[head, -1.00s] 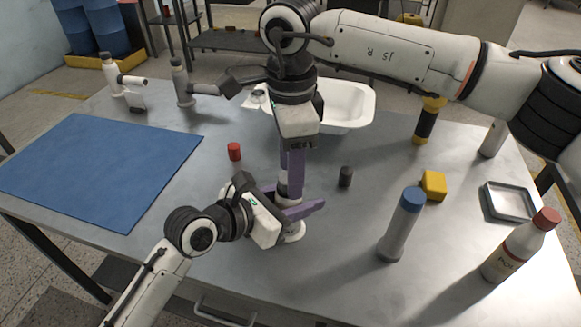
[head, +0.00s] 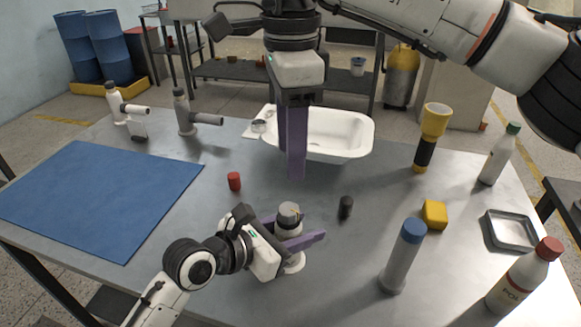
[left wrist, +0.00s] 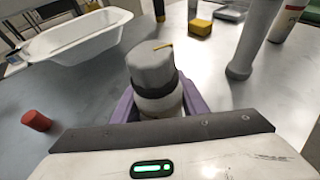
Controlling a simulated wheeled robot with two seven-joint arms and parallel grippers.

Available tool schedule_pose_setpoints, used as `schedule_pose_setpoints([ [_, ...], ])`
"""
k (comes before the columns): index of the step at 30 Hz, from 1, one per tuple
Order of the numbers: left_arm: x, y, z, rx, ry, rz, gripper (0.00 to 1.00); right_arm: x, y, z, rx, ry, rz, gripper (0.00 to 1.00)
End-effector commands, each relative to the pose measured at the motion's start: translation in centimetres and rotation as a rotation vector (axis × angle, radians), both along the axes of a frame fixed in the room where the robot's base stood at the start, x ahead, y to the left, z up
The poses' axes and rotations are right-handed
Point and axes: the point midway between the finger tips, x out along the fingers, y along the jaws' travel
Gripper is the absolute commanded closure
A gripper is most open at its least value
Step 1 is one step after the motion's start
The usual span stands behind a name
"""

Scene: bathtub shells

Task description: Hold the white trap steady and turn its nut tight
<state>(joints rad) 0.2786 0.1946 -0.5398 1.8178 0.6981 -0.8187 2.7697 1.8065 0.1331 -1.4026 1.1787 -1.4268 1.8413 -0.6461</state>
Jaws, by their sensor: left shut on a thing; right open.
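The white trap (head: 294,264) stands upright on the table at the front middle. Its grey nut (head: 289,212) sits on top and has a small yellow mark. In the left wrist view the nut (left wrist: 152,68) is above a dark ring and the white body (left wrist: 160,104). My left gripper (head: 298,238) is shut on the trap's body below the nut, with its purple fingers on either side. My right gripper (head: 293,174) is open and empty, pointing down above the table, higher than the nut and apart from it.
A red cap (head: 234,181) and a dark cap (head: 346,206) stand near the trap. A grey tube with a blue cap (head: 402,262) and a yellow block (head: 434,214) are to the right. A white basin (head: 345,135) is behind; a blue mat (head: 95,195) covers the left.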

Motion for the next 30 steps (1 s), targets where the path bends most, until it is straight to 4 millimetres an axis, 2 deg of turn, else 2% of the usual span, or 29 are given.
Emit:
schedule_pose_setpoints([
  [4,-0.06,-0.01,-0.15,0.002,0.002,-0.001,0.87,0.01,-0.01,0.73,0.001,0.0,-0.001,0.52],
  [14,-0.07,-0.03,-0.12,0.001,0.003,-0.001,0.87,0.0,-0.01,0.75,0.0,0.0,0.0,0.52],
  [15,-0.07,-0.03,-0.12,0.001,0.003,-0.001,0.55,0.0,0.0,0.74,0.0,0.0,0.0,0.52],
  [18,-0.05,-0.03,-0.09,0.001,0.002,-0.001,0.39,0.0,0.0,0.73,0.0,0.0,0.0,0.52],
  [30,-0.46,0.57,0.29,-0.001,0.0,0.0,0.39,0.0,-0.01,0.72,0.0,0.0,0.0,0.52],
])
